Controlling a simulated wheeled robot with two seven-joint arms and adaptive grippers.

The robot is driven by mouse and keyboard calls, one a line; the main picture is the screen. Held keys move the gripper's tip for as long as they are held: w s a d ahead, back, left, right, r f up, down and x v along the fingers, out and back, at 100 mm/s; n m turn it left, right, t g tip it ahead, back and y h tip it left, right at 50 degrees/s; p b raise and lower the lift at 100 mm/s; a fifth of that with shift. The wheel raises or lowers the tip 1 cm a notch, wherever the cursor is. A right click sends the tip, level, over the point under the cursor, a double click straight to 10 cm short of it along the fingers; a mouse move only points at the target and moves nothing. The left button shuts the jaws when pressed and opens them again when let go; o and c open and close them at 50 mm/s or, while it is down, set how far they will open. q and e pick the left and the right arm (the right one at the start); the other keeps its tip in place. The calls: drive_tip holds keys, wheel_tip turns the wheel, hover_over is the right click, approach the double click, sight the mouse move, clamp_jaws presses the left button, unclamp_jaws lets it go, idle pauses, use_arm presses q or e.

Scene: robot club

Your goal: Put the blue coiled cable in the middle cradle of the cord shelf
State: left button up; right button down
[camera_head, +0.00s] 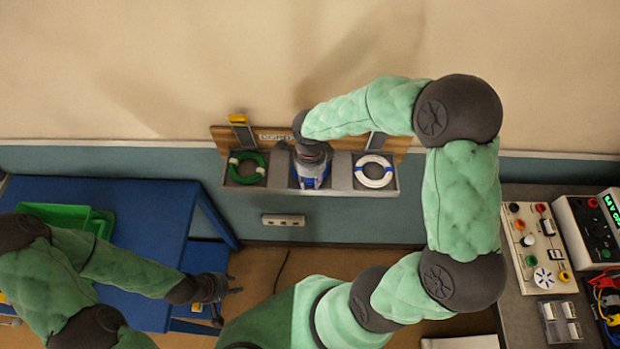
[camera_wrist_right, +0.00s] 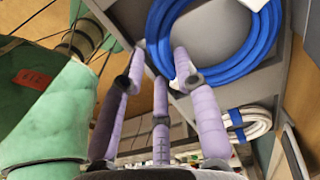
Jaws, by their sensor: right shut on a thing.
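The cord shelf (camera_head: 277,175) is a grey wall unit with three cradles and a wooden back. My right gripper (camera_head: 311,172) reaches down over the middle cradle and hides most of it. In the right wrist view, its purple fingers (camera_wrist_right: 163,62) are shut on the blue coiled cable (camera_wrist_right: 214,72), at the coil's near edge. The coil lies within the grey walls of the middle cradle; whether it rests on the floor there is unclear. My left gripper (camera_head: 218,292) is open and empty beside the blue table, far from the shelf.
A green coiled cable (camera_head: 232,166) fills the left cradle and a white coiled cable (camera_head: 374,185) the right one. A blue table (camera_head: 130,205) with a green tray (camera_head: 62,214) stands at left. A bench with instruments (camera_head: 535,245) is at right.

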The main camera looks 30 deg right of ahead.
drive_tip(key=shift+s+a+f+b, duration=0.25)
drive_tip(key=shift+s+f+b, duration=0.25)
drive_tip(key=shift+f+b, duration=0.15)
drive_tip(key=c, duration=0.9)
unclamp_jaws()
drive_tip(key=shift+f, duration=0.1)
drive_tip(key=shift+c, duration=0.2)
drive_tip(key=shift+w+d+f, duration=0.1)
drive_tip(key=shift+w+f, duration=0.05)
drive_tip(key=shift+w, duration=0.15)
drive_tip(key=shift+s, duration=0.1)
drive_tip(key=shift+r, duration=0.25)
drive_tip(key=shift+d+r+p, duration=0.1)
drive_tip(key=shift+r+p, duration=0.45)
drive_tip(key=shift+p, duration=0.25)
drive_tip(key=r, duration=0.8)
drive_tip(key=r+p, duration=0.1)
drive_tip(key=r, duration=0.3)
drive_tip(key=shift+w+r, duration=0.15)
drive_tip(key=shift+w, duration=0.1)
